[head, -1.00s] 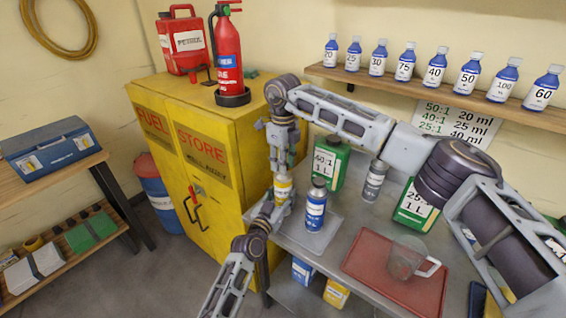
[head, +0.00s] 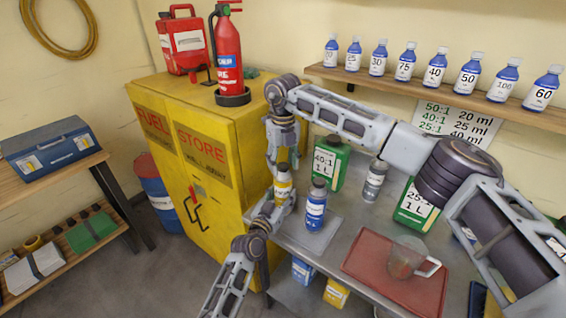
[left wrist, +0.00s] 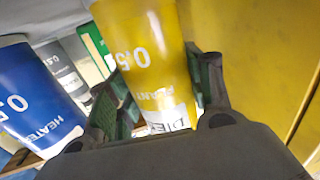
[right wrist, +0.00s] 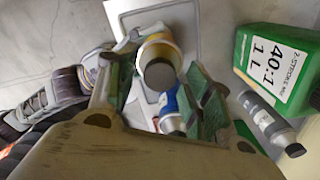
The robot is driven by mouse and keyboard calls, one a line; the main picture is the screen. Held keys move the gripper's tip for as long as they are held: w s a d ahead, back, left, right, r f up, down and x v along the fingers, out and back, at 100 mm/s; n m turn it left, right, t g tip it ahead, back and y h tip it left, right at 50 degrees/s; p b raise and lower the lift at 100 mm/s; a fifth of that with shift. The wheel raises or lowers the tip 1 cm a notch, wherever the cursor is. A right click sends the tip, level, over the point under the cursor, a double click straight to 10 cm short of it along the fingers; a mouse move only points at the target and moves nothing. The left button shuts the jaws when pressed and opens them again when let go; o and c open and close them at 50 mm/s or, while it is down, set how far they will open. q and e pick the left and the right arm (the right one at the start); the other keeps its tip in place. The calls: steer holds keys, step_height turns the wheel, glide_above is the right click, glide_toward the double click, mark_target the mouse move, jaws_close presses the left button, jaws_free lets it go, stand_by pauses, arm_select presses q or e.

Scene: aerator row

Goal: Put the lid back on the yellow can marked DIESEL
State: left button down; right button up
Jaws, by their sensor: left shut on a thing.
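The yellow can marked DIESEL (head: 283,186) is upright in my left gripper (head: 268,208), beside the blue HEATER can (head: 315,206). The left wrist view shows its yellow wall (left wrist: 150,55) and part of the DIESEL label between the closed left fingers (left wrist: 158,100). My right gripper (head: 283,158) points down over the can's top. In the right wrist view its fingers (right wrist: 160,80) stand apart around a dark grey round thing (right wrist: 158,76) within the can's yellow rim (right wrist: 160,45). I cannot tell whether that is the lid or the opening.
A grey mat (head: 308,240) lies under the blue can. Green 40:1 (head: 328,165) and 25:1 (head: 415,208) containers and a grey can (head: 374,182) stand behind. A red tray (head: 370,262) holds a clear jug (head: 407,258). The yellow cabinet (head: 205,150) stands close on the left.

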steer(key=shift+r, duration=0.15)
step_height(320, 180, up, 12)
stand_by(1.0)
arm_select(q)
steer(key=c, duration=0.5)
jaws_free()
steer(key=shift+c, duration=0.2)
arm_select(e)
steer(key=shift+f, duration=0.2)
arm_select(q)
steer(key=shift+s+a, duration=0.1)
steer(key=shift+s, duration=0.05)
steer(key=v, duration=1.1)
steer(key=shift+s, duration=0.3)
steer(key=shift+a, duration=0.1)
steer(key=shift+s+a, duration=0.1)
